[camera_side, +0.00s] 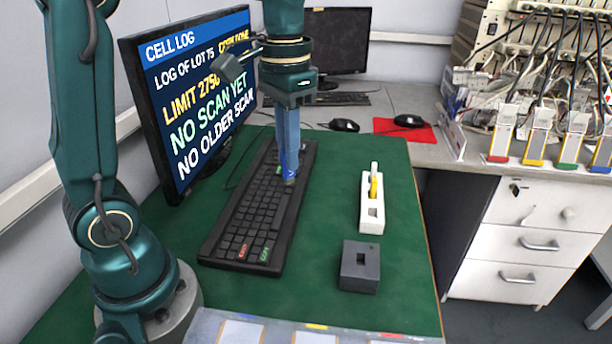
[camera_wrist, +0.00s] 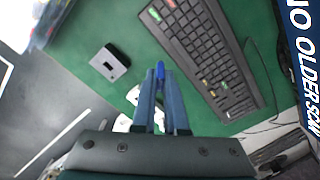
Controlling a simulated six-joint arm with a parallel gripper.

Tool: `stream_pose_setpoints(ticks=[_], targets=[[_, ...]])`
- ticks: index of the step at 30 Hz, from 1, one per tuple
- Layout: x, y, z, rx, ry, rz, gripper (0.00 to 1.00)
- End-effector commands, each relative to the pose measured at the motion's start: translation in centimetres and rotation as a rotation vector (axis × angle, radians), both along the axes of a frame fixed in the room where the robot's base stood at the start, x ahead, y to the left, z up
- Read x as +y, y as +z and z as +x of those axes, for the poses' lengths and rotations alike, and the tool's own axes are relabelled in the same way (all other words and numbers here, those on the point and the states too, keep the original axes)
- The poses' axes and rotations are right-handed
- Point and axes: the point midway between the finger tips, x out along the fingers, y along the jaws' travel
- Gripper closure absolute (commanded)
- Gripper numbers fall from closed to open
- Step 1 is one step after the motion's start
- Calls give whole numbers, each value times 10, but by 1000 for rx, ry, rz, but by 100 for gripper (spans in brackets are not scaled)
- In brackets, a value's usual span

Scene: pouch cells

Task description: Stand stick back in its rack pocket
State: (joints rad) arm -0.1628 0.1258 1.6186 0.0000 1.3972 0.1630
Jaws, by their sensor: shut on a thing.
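My gripper (camera_side: 289,172) points down over the keyboard, its long blue fingers shut on a blue stick (camera_wrist: 160,71). The stick's bright blue end shows between the fingertips in the wrist view; most of it is hidden by the fingers. The white rack (camera_side: 368,222) stands on the green mat to the right of my gripper in the side view. A yellow stick (camera_side: 374,186) and a white piece (camera_side: 374,168) stand in it. Its front pocket looks empty. In the wrist view the rack is partly hidden behind my fingers.
A black keyboard (camera_side: 240,225) lies below my gripper. A grey block (camera_side: 360,267) with a square hole sits in front of the rack. A monitor (camera_side: 190,110) stands close on the left. The green mat (camera_side: 325,215) is clear between keyboard and rack.

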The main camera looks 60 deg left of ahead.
Motion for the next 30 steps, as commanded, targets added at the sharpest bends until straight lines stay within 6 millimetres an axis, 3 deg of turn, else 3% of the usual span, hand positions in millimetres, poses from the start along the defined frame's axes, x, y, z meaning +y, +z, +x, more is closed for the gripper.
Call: stream_pose_setpoints(ticks=[20, 25, 30], targets=[[0, 0, 0, -2, -32, 0, 100], [0, -6, -3, 3, -221, -1, 100], [9, -15, -21, 13, -494, -6, 100]])
